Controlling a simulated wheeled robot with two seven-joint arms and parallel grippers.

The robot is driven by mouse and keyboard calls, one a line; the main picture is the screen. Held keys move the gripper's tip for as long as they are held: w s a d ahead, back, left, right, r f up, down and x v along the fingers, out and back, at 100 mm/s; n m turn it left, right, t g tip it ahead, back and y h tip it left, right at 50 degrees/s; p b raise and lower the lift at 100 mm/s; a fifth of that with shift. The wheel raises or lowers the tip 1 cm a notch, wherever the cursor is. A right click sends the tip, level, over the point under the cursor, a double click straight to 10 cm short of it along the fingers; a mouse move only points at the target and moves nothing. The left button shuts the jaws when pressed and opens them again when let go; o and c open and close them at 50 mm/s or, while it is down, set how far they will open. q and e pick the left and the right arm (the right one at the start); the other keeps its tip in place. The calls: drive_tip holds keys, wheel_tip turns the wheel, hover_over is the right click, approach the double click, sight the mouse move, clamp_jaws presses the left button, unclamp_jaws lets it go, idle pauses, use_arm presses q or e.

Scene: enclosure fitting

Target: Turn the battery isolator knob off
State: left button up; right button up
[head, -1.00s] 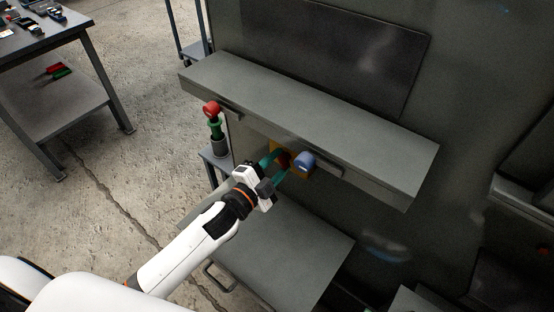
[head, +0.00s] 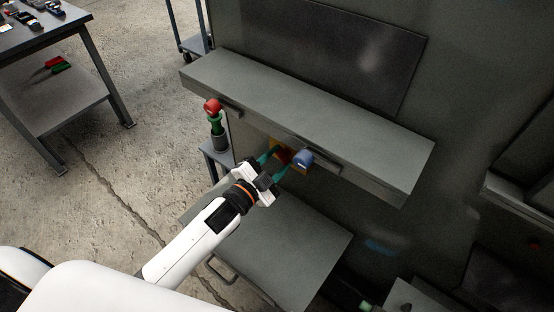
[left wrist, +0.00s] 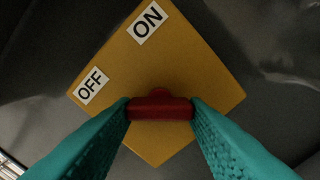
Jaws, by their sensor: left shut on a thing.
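The isolator knob (left wrist: 160,106) is a red bar with a small rounded bump on its upper edge in the left wrist view. It sits on a yellow square plate (left wrist: 190,65) that appears tilted. The plate carries an ON label (left wrist: 149,21) above the knob and an OFF label (left wrist: 91,87) to its upper left. The bump faces up, roughly toward ON. The teal fingers of my left gripper (left wrist: 160,112) are shut on the two ends of the bar. In the head view my left gripper (head: 274,163) reaches the plate (head: 304,170) under the shelf.
A blue rounded thing (head: 303,157) stands just right of the knob. A grey shelf (head: 310,120) overhangs it and a lower grey panel (head: 290,245) lies below. A red and green post (head: 215,128) stands to the left. A workbench (head: 50,95) is at the far left, with open floor between.

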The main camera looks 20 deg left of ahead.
use_arm(q)
drive_tip(key=o, duration=1)
drive_tip(key=shift+s, duration=0.1)
drive_tip(key=shift+b+v, duration=1.05)
drive_tip(key=shift+v, duration=4.95)
